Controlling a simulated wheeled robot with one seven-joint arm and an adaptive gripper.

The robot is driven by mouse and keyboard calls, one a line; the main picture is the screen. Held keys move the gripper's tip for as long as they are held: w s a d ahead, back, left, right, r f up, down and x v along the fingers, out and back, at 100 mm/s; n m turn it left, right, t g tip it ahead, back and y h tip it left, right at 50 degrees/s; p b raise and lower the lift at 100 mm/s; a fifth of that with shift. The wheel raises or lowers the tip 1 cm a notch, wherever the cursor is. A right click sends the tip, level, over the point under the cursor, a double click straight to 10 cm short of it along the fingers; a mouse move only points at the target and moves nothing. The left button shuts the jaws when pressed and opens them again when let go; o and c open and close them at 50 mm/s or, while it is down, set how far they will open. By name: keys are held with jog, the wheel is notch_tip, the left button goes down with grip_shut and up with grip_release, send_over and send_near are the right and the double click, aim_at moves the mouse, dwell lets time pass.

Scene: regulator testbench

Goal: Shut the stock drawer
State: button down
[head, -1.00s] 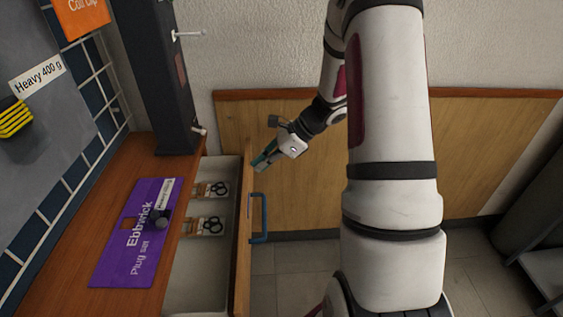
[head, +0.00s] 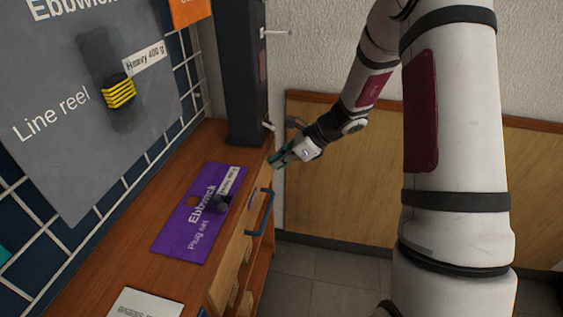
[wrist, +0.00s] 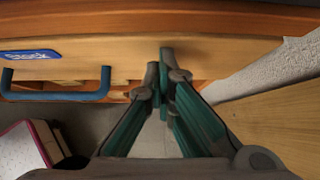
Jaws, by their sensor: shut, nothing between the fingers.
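The stock drawer's light wooden front (wrist: 110,55) carries a blue label (wrist: 30,55) and a blue handle (wrist: 55,96) in the wrist view. The front lies close along the counter edge, and the drawer's inside does not show in the head view. The handle also shows in the head view (head: 262,212). My gripper (wrist: 159,60) is shut and empty, its fingertips at the drawer front to the right of the handle; they look in contact. In the head view my gripper (head: 276,160) is at the far end of the drawer front.
A wooden counter (head: 135,255) holds a purple plug set mat (head: 185,235) with a dark piece on it. A dark column (head: 245,80) stands behind. A wooden wall panel (head: 330,180) is beyond my arm. Floor (head: 295,270) is free right of the counter.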

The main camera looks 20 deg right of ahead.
jog(key=shift+a+r, duration=0.1)
jog(key=shift+a, duration=0.2)
jog(key=v, duration=1.2)
jog(key=shift+d, duration=0.25)
jog(key=shift+d, duration=0.1)
